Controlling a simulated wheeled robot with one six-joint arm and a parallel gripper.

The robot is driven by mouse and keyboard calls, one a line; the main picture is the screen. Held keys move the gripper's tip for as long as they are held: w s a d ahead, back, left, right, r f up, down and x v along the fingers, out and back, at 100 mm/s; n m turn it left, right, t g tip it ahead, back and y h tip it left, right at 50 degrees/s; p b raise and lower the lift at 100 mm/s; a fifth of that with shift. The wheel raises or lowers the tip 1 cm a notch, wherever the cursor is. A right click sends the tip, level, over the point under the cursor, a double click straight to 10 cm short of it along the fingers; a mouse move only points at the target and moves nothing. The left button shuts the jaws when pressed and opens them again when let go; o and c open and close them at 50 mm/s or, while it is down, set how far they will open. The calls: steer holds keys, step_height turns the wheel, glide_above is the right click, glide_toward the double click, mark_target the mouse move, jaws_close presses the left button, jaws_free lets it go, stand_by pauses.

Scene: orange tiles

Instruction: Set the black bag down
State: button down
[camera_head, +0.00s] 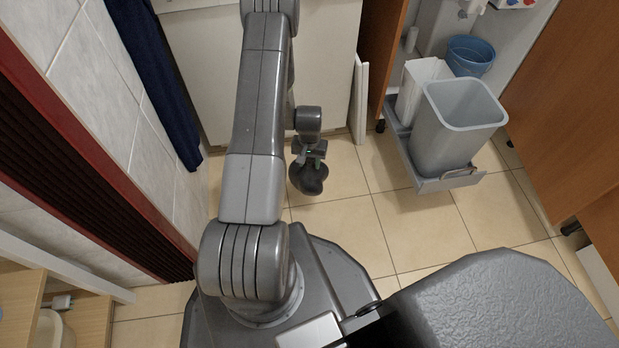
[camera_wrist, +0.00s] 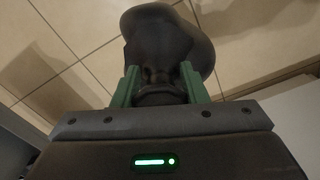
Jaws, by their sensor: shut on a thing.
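The black bag (camera_head: 309,178) hangs below my gripper (camera_head: 311,157), in the middle of the head view, in front of a white cabinet front. It looks like a dark, rounded, tied bundle. In the wrist view the bag (camera_wrist: 168,45) is large at the top centre. The green fingers of my gripper (camera_wrist: 160,88) are shut on its narrow neck, one on each side. Tiled floor shows behind the bag, and I cannot tell how far above the floor its bottom is.
A grey bin (camera_head: 455,130) stands on a pull-out tray (camera_head: 446,183) at the right, beside a white container (camera_head: 420,85). A blue bucket (camera_head: 470,55) is behind it. A dark blue cloth (camera_head: 160,80) hangs at the left. Floor tiles (camera_head: 415,225) between my base and the bin are clear.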

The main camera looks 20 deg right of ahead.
steer(key=shift+f+b, duration=0.75)
steer(key=shift+f, duration=2.15)
steer(key=c, duration=0.9)
jaws_free()
steer(key=shift+o, duration=0.2)
step_height(320, 180, up, 12)
steer(key=p, duration=0.4)
